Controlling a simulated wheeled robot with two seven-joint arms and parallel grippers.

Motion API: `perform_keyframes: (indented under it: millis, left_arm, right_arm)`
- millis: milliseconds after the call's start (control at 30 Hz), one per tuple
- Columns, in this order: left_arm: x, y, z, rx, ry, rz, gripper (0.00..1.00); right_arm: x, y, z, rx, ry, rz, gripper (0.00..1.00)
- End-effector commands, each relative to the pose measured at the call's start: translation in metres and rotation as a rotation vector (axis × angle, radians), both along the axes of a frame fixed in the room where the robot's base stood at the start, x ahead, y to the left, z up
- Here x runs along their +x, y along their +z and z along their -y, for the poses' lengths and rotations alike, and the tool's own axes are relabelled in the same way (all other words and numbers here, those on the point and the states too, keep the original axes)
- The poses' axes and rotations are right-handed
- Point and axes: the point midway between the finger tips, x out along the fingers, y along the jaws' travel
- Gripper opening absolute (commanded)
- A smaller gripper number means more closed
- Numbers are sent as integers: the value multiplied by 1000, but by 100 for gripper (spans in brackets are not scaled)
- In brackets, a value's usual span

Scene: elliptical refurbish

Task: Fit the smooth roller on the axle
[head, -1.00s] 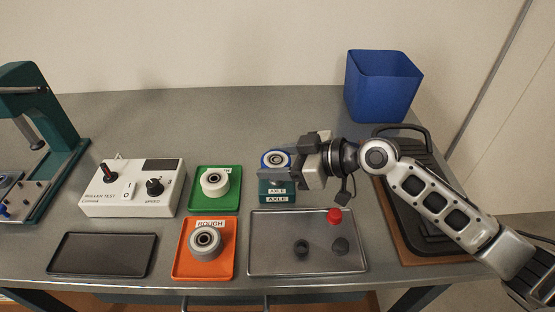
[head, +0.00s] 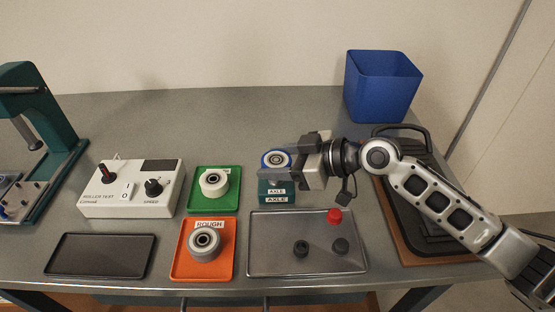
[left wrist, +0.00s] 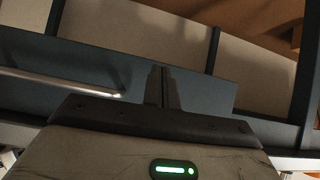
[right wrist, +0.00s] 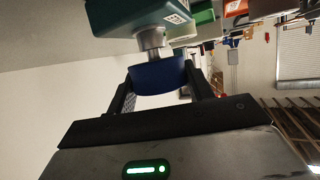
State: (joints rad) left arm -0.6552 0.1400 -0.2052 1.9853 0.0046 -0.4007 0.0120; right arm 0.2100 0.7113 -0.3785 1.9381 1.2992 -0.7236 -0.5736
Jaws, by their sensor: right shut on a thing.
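My right gripper (right wrist: 162,90) is shut on a blue roller (right wrist: 158,76). The roller sits at the metal shaft of the teal axle stand (right wrist: 115,18), which hangs from the top of the right wrist view. In the head view the blue roller (head: 264,160) shows above the stand (head: 277,185), labelled AXLE, with my right gripper (head: 290,168) at its right. A white roller (head: 214,190) lies on a green tray (head: 228,204), its label mostly hidden. A grey roller (head: 204,254) lies on an orange tray marked ROUGH. My left gripper (left wrist: 163,88) is shut and empty, outside the head view.
A roller test console (head: 130,200), black tray (head: 100,257) and teal press (head: 50,130) stand left. A blue bin (head: 383,90) stands back right. The back of the table is clear.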

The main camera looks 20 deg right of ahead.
Motion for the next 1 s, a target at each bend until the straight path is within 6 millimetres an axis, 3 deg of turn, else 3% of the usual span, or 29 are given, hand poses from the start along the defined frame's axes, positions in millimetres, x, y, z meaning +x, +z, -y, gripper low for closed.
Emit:
perform_keyframes:
  millis: [633, 667, 700, 1000]
  left_arm:
    - [1, -8, 1, -1, -1, 3, 0]
    - [1, -8, 1, -1, -1, 3, 0]
    - [1, -7, 1, -1, -1, 3, 0]
    - [1, -7, 1, -2, -1, 6, 0]
  right_arm:
    - [0, -11, 0, 1, -1, 1, 27]
    - [0, -11, 0, 0, -1, 2, 54]
    - [0, -10, 0, 1, -1, 1, 61]
    - [-1, -11, 1, -1, 0, -1, 61]
